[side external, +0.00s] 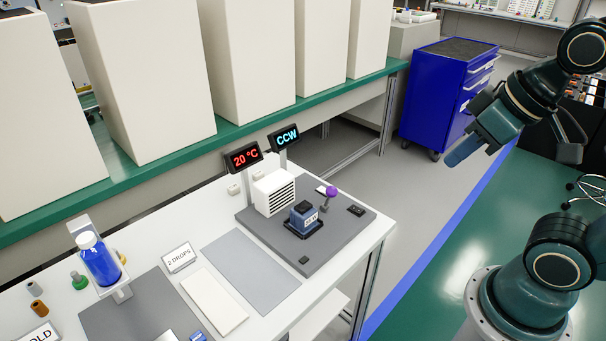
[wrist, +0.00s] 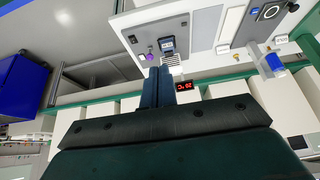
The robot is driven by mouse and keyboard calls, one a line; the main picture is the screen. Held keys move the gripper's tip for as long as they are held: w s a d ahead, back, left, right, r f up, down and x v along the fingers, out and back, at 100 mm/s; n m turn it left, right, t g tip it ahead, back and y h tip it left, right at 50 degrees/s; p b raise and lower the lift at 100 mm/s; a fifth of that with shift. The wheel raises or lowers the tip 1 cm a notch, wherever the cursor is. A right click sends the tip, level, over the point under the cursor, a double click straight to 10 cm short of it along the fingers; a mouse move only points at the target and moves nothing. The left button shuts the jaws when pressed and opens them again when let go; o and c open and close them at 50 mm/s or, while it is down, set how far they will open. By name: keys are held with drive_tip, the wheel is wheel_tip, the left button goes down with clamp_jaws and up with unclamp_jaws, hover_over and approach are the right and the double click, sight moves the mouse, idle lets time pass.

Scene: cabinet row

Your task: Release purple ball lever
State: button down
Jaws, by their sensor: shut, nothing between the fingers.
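The purple ball (side external: 331,191) tops a short lever on the grey device plate (side external: 342,242), at the right part of the white table. The purple ball also shows in the wrist view (wrist: 150,57), just beyond the fingertips and slightly left of them. My gripper (side external: 457,155) is up at the right in the side view, well away from the table and the lever. In the wrist view my gripper (wrist: 158,72) has its two blue fingers together with nothing between them. Nothing connects the gripper to the ball.
A white vented box (side external: 274,192) and a small dark blue unit (side external: 304,217) stand beside the lever. Behind are red "20 °C" (side external: 245,156) and cyan "CCW" (side external: 286,138) displays. A blue bottle (side external: 99,262) stands at left. A blue cabinet (side external: 440,90) stands behind. Open floor lies between arm and table.

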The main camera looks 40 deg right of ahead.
drive_tip(key=c, duration=1.3)
unclamp_jaws()
drive_tip(key=shift+w+r, duration=0.1)
drive_tip(key=shift+w, duration=0.05)
drive_tip(key=shift+o, duration=1.2)
drive_tip(key=shift+w, duration=0.25)
drive_tip(key=n+g, duration=0.6)
drive_tip(key=n, duration=0.1)
hover_over(329, 197)
wheel_tip(329, 197, down, 14)
drive_tip(key=shift+s+d, duration=0.2)
drive_tip(key=shift+d, duration=0.2)
wheel_tip(329, 197, down, 14)
drive_tip(key=shift+s+a+r, duration=0.1)
drive_tip(key=shift+r, duration=0.1)
